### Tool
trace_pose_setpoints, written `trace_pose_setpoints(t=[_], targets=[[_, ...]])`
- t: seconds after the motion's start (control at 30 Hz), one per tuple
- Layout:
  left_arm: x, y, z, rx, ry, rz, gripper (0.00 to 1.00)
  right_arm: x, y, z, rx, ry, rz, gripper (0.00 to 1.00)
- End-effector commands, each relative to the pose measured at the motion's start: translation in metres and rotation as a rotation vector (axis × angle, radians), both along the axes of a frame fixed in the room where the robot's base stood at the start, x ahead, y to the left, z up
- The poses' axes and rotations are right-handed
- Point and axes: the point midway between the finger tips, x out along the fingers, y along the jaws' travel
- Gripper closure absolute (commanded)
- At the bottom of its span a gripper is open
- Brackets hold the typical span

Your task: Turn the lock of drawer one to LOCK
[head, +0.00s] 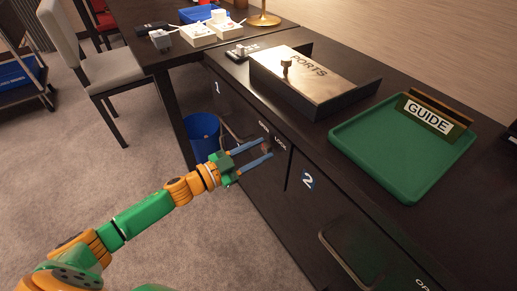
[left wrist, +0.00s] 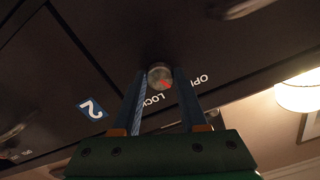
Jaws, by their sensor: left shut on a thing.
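Drawer one (head: 236,112), with a white 1, is the dark front at the left of the cabinet. Its round metal lock knob (left wrist: 160,76) shows in the left wrist view with a red mark on its face. In the head view the fingers mostly hide the knob. My right gripper is not in view.
Drawer two, marked 2 (head: 308,180), is to the right with a handle (head: 345,262). A green tray (head: 352,140) and a lidded box (head: 310,75) stand on top. A blue bin (head: 202,133) is on the floor beside the cabinet. The carpet in front is clear.

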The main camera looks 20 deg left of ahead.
Motion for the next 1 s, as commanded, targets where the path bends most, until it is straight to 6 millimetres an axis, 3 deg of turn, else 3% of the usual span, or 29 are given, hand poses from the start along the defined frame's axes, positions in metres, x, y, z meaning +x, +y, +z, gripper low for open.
trace_pose_setpoints(t=[1.0], targets=[[0.0004, 0.0005, -0.0002, 0.737, -0.574, -0.001, 1.00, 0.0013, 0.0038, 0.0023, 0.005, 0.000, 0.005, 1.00]])
